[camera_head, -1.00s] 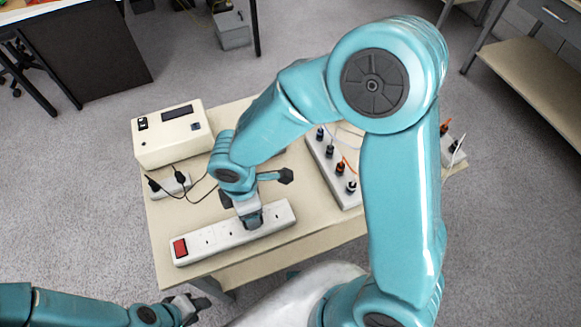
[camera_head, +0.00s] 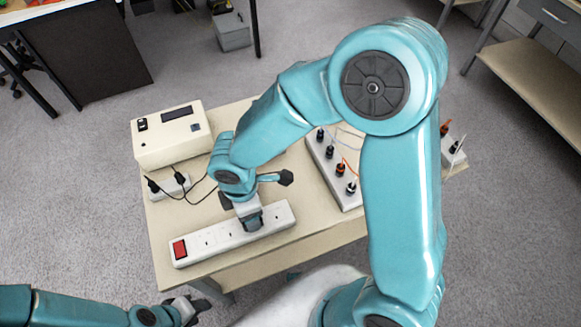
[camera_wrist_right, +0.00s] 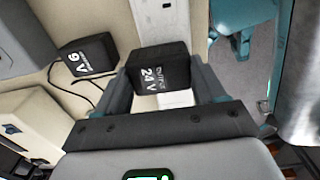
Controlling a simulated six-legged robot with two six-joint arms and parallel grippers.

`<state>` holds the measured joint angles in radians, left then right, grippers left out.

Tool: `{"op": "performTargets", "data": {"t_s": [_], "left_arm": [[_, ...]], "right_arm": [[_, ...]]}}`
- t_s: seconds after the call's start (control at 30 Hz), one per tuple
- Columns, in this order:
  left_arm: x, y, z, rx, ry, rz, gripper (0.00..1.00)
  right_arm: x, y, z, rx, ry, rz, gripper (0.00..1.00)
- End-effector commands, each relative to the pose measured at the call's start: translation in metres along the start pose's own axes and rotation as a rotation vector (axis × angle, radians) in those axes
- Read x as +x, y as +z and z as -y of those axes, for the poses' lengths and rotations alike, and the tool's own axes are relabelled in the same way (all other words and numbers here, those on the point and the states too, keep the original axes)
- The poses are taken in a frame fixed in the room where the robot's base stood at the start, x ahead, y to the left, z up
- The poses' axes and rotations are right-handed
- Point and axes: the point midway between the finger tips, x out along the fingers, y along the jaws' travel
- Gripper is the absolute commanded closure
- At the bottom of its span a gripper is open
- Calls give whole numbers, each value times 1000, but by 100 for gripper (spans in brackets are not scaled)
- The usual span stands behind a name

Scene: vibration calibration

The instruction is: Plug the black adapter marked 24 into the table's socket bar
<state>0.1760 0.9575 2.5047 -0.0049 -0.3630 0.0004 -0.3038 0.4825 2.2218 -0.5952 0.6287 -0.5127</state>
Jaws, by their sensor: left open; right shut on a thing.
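The white socket bar (camera_head: 217,237) with a red switch at its left end lies along the table's near edge. My right gripper (camera_head: 250,222) is over the middle of the bar and points down. In the right wrist view it is shut on the black adapter marked 24 V (camera_wrist_right: 160,70), with a finger on each side. The bar (camera_wrist_right: 175,98) shows beneath the adapter. The adapter's pins are hidden, so I cannot tell whether they are in a socket. My left gripper (camera_head: 190,307) is open and empty, low at the left, off the table.
A black adapter marked 9 V (camera_wrist_right: 84,60) with a cord lies beside the bar. A cream box (camera_head: 172,135) stands at the table's back left, with a small plugged strip (camera_head: 165,187) before it. Another strip with several plugs (camera_head: 335,170) lies to the right.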

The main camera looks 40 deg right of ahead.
Motion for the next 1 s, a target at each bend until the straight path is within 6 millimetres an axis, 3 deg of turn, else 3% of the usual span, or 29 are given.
{"op": "performTargets", "data": {"t_s": [1.0], "left_arm": [[5,0,2,0,0,0,57]], "right_arm": [[5,0,0,0,-1,0,60]]}}
